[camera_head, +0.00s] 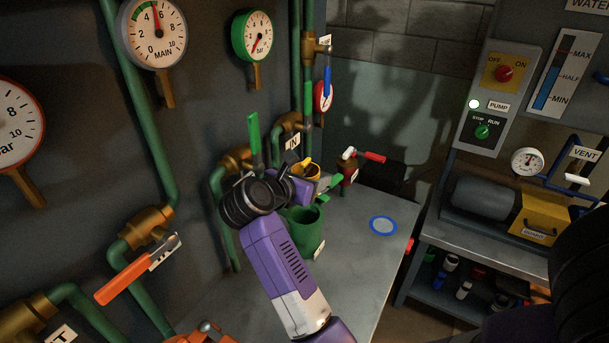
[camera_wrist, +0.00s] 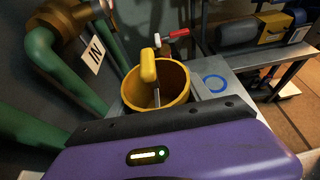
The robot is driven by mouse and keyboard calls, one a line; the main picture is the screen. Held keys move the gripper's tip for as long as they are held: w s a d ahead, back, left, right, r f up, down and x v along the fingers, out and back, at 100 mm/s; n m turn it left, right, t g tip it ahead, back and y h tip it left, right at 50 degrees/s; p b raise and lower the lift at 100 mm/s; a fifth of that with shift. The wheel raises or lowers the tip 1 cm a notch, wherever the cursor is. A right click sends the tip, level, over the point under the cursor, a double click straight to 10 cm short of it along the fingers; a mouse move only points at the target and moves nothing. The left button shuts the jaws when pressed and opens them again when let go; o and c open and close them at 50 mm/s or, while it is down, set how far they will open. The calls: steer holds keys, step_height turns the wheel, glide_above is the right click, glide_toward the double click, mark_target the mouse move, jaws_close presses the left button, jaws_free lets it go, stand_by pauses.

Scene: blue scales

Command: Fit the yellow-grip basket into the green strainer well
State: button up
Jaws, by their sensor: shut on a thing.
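The basket (camera_head: 312,171) is a yellow cup with an upright yellow grip; in the wrist view the basket (camera_wrist: 183,82) fills the middle, just beyond my purple gripper housing. My gripper (camera_head: 306,180) is shut on the basket by its grip, though the fingertips are mostly hidden. The green strainer well (camera_head: 306,232) is an open-topped cylinder on the grey bench, just below my gripper in the head view. The basket is raised and outside the well; how far behind the opening it is, I cannot tell. The well does not show clearly in the wrist view.
A red-handled valve (camera_head: 350,168) stands at the back. Green pipes with brass fittings (camera_head: 236,160) run close on the left. A shelf with a pump stands farther right.

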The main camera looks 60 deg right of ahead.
steer(key=shift+a, duration=0.2)
steer(key=shift+f+b, duration=2.45)
steer(key=shift+f, duration=0.45)
steer(key=shift+f+b, duration=1.15)
steer(key=shift+b, duration=0.05)
steer(key=shift+r, duration=0.2)
steer(key=shift+r+p, duration=0.5)
steer(key=shift+r, duration=0.15)
steer(key=shift+b, duration=0.35)
stand_by(1.6)
steer(key=shift+f+b, duration=0.7)
steer(key=shift+f, duration=0.15)
